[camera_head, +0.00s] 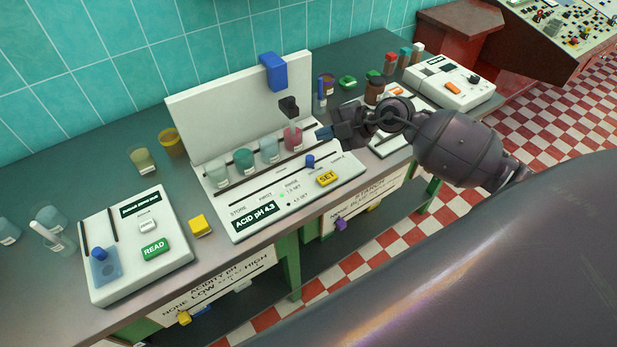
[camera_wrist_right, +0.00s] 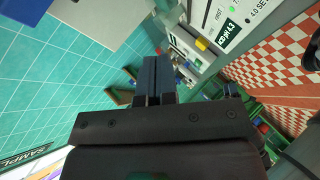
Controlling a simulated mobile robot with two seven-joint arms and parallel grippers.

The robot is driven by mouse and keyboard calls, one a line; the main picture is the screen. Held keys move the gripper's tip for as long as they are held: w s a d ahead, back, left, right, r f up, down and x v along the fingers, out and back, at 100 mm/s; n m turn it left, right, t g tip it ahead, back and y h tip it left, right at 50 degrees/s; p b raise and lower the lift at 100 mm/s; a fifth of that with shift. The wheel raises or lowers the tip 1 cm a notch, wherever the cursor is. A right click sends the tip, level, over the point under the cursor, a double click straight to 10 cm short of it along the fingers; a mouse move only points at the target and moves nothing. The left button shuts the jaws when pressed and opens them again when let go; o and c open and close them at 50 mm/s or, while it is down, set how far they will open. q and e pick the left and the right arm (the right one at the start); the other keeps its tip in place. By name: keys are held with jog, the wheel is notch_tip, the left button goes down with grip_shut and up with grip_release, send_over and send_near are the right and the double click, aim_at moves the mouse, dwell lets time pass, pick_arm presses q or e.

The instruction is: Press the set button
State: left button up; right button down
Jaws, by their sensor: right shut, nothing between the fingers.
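The yellow SET button (camera_head: 327,178) is on the front right of the white acid pH device (camera_head: 262,213), whose display reads ACID pH 4.3. My right gripper (camera_head: 324,132) comes in from the right above the device. Its fingers are shut and empty, above and behind the button and apart from it, near the pink cup (camera_head: 292,138). In the right wrist view the shut fingers (camera_wrist_right: 153,80) point toward the bench, and the device's display (camera_wrist_right: 229,35) shows at the upper right. The button cannot be made out there. My left gripper is not in view.
Several cups stand in a row on the device, with a blue slider (camera_head: 273,72) on its tall back panel. A small blue knob (camera_head: 310,161) is close to the button. A yellow block (camera_head: 200,225) and a READ device (camera_head: 138,246) are at left. Another white device (camera_head: 450,85) is at right.

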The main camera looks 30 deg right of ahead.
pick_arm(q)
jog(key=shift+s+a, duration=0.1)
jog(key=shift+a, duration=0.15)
pick_arm(e)
jog(key=f+m, duration=0.1)
jog(key=f+m+g+h, duration=0.1)
jog(key=s+f+m, duration=0.1)
jog(key=shift+s+d+g+h, duration=0.1)
jog(key=shift+d+g+h, duration=0.2)
jog(key=shift+d+g, duration=0.1)
